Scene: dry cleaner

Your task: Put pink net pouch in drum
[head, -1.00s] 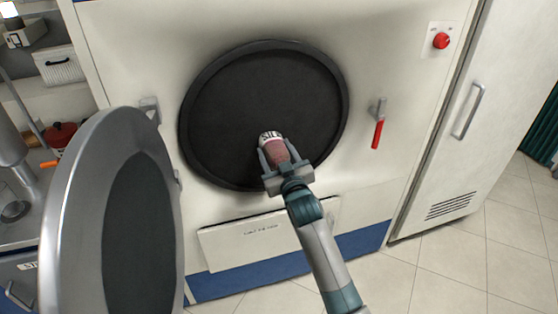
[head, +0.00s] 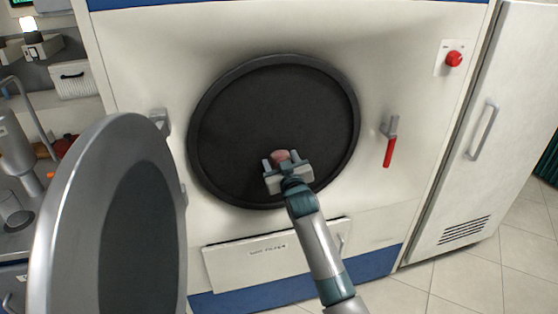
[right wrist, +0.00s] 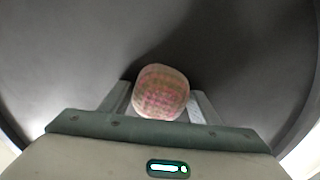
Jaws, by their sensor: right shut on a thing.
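The pink net pouch (head: 281,157) is between the fingers of my right gripper (head: 280,160), in front of the drum's dark round opening. The right wrist view shows the rounded pouch (right wrist: 161,92) up close, pink and green checked, gripped by the right gripper (right wrist: 160,105) with dark grey surface around it. The drum (head: 270,110) is a black round opening in the white machine. Its round door (head: 110,220) stands open on the left. My left gripper does not show.
A red-handled latch (head: 389,145) is right of the opening, with a red button (head: 454,59) above it. A flap panel (head: 275,255) sits below the opening. A white cabinet (head: 480,140) stands on the right.

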